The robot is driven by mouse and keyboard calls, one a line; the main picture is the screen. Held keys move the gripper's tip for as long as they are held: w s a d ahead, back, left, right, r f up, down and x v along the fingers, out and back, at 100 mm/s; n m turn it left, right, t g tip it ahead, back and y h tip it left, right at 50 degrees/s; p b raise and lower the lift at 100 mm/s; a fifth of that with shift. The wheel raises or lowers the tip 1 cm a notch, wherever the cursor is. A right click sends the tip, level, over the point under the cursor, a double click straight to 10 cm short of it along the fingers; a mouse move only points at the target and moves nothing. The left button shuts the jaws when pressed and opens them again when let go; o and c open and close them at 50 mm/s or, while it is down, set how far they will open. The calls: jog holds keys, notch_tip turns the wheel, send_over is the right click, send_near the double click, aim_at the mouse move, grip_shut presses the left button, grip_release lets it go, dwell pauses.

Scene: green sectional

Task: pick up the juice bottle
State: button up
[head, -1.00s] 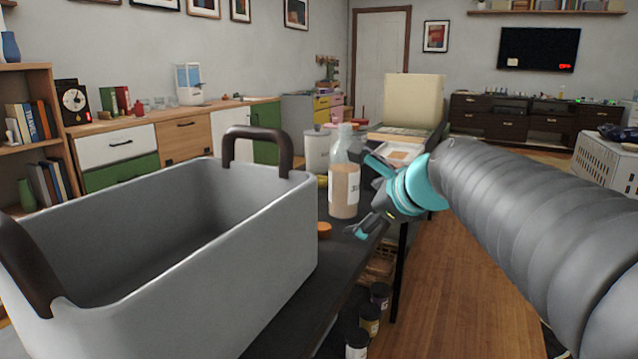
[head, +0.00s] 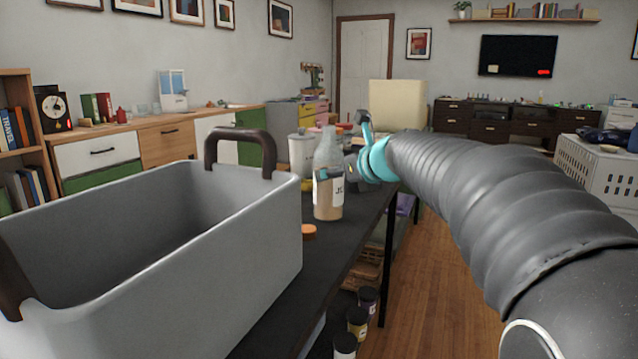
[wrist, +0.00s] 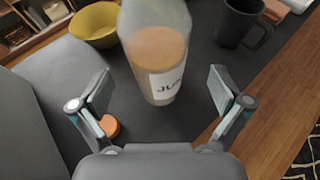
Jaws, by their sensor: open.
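The juice bottle (head: 328,200) stands upright on the dark table (head: 335,245), clear with a light brown drink and a white label. In the wrist view the bottle (wrist: 160,70) is centred ahead, between the lines of the two fingers, with a gap on each side. My gripper (head: 346,149) is open and empty, at the bottle's right side in the head view. One finger overlaps the bottle's middle there; whether it touches is unclear. In the wrist view my gripper (wrist: 160,84) has its fingers wide apart, and the bottle's top is cut off by the frame.
A large grey bin (head: 245,235) with dark handles stands left of the bottle. An orange disc (wrist: 109,127) lies near the left finger. A yellow bowl (wrist: 94,24) and a dark mug (wrist: 238,22) stand beyond. The table's edge is close on the right.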

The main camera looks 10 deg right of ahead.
aim_at(329, 155)
jog(key=shift+f+b+x, duration=0.2)
jog(key=shift+b+x, duration=0.2)
jog(key=shift+x, duration=2.5)
jog(key=shift+s+a+r, duration=0.1)
jog(key=shift+s, duration=0.05)
jog(key=c, duration=1.7)
notch_tip(329, 155, up, 5)
jog(key=p, duration=0.2)
jog(key=shift+p, duration=0.4)
jog(key=d+r, duration=0.2)
jog(key=d, duration=0.2)
jog(key=w+d+r+p, duration=0.1)
jog(key=d+r, duration=0.1)
jog(key=d, duration=0.1)
jog(key=d+r+p, duration=0.1)
jog(key=d+r, duration=0.1)
jog(key=d, duration=0.2)
jog(key=shift+w+d, duration=0.2)
jog(key=shift+d, duration=0.1)
